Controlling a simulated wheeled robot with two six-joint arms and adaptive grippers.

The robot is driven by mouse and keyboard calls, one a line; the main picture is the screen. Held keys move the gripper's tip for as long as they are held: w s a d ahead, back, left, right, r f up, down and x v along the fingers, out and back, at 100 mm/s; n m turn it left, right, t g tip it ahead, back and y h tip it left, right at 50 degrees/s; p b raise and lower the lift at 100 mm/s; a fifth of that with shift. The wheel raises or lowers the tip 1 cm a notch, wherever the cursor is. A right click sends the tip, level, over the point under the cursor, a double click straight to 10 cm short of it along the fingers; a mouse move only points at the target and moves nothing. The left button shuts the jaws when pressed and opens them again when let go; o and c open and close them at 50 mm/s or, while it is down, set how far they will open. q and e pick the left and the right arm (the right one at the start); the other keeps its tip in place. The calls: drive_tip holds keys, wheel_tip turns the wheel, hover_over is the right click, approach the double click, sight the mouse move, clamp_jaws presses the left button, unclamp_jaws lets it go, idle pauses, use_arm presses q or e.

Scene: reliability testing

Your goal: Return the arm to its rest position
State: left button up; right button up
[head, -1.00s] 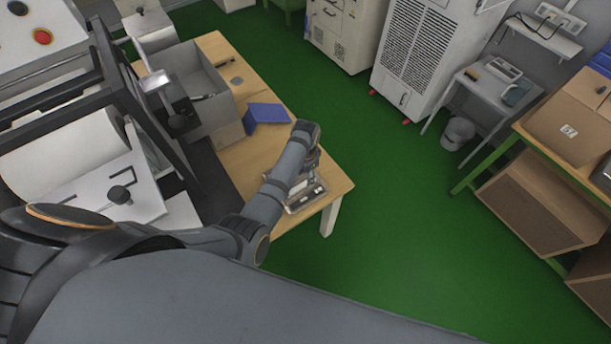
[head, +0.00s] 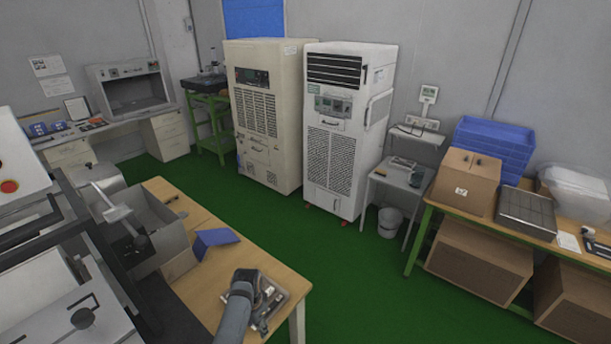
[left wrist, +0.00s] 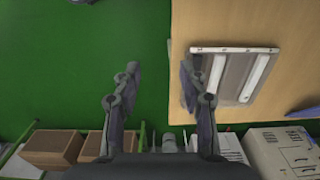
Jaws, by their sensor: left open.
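My left gripper (left wrist: 158,84) shows in the left wrist view with its two fingers spread apart and nothing between them. It hangs above the edge of the wooden table (left wrist: 205,20), one finger over the green floor and the other beside a flat metal tray (left wrist: 234,80) with pale strips. In the head view my left arm comes in at the bottom and ends above the near corner of the wooden table (head: 215,293). The arm partly hides the metal tray (head: 284,297) there. My right gripper is not in view.
A blue object (head: 212,241) and a grey open box (head: 165,235) are on the table. Black-framed equipment stands at left. Two tall cabinets (head: 345,130) stand behind. A bench at right bears a cardboard box (head: 465,183) and blue crates (head: 492,147). The green floor (head: 365,290) between is clear.

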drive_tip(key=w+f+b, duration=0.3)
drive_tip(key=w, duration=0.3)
use_arm(q)
drive_tip(key=s+a+f+n+b, duration=0.1)
drive_tip(key=s+a+f+b, duration=0.1)
drive_tip(key=s+f, duration=0.6)
drive_tip(key=s+a+f+n+b, duration=0.2)
drive_tip(key=s+f, duration=0.2)
drive_tip(key=f, duration=0.8)
drive_tip(key=s+a+f+n+b, duration=0.1)
drive_tip(key=s+a+f, duration=0.1)
drive_tip(key=s+f, duration=0.65)
drive_tip(key=s+a+f+n+b, duration=0.1)
drive_tip(key=s+a+f+b, duration=0.1)
drive_tip(key=s+f, duration=0.4)
drive_tip(key=s+a+f+n+t+b, duration=0.1)
drive_tip(key=s+a+f, duration=0.4)
drive_tip(key=s, duration=0.8)
wheel_tip(320, 180, down, 3)
drive_tip(key=shift+s+r+n+y+b, duration=0.25)
drive_tip(key=shift+n+y+b, duration=0.15)
drive_tip(key=shift+n+b, duration=0.5)
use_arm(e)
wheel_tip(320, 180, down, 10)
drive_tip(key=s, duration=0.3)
use_arm(q)
drive_tip(key=shift+a, duration=0.1)
